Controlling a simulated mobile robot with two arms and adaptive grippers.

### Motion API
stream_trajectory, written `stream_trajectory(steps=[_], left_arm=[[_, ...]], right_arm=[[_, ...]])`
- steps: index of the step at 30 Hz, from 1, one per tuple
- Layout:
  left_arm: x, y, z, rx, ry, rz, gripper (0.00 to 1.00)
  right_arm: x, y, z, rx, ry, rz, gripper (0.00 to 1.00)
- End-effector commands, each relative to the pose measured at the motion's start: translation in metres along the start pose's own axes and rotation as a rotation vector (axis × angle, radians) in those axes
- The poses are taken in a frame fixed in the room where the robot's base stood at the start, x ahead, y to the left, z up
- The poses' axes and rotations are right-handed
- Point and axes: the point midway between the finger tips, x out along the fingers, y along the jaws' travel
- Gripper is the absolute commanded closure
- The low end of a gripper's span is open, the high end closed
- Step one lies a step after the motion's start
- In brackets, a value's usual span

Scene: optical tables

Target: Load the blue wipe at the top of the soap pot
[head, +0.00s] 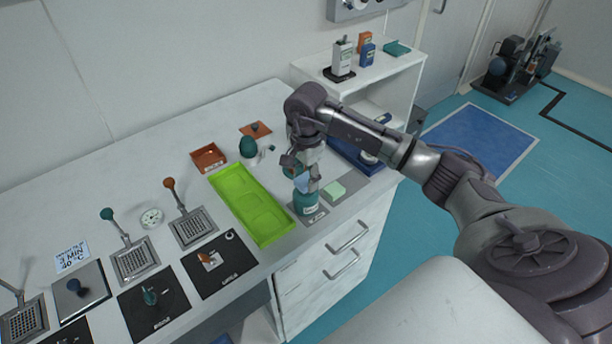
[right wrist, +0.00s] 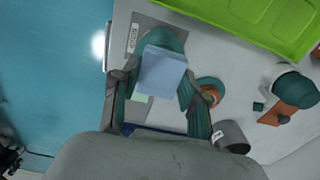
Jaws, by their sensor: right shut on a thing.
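The blue wipe (head: 302,184) is a small pale blue block held by my right gripper (head: 308,180), just over the soap pot. In the right wrist view the wipe (right wrist: 161,72) sits between the two fingers of the gripper (right wrist: 152,88), which are shut on it. The soap pot (head: 306,205) is a teal round pot with a pale label, standing on a grey labelled mat near the table's front edge. In the right wrist view the teal pot (right wrist: 165,38) shows behind the wipe, which hides much of it. I cannot tell whether wipe and pot touch. My left gripper is not in view.
A lime green tray (head: 232,185) lies just left of the pot. A pale green block (head: 334,190) lies to its right. An orange tray (head: 208,158) and a dark green egg-shaped thing (head: 248,147) stand behind. Several knobbed plates fill the left side. A white shelf (head: 390,72) stands at the right.

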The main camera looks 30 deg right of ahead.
Motion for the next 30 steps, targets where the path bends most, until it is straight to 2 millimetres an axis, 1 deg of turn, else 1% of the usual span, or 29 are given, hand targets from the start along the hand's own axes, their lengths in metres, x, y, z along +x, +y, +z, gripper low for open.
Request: stream_trajectory(steps=[30], left_arm=[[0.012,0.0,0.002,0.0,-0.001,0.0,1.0]], right_arm=[[0.013,0.0,0.0,0.0,0.0,0.001,0.84]])
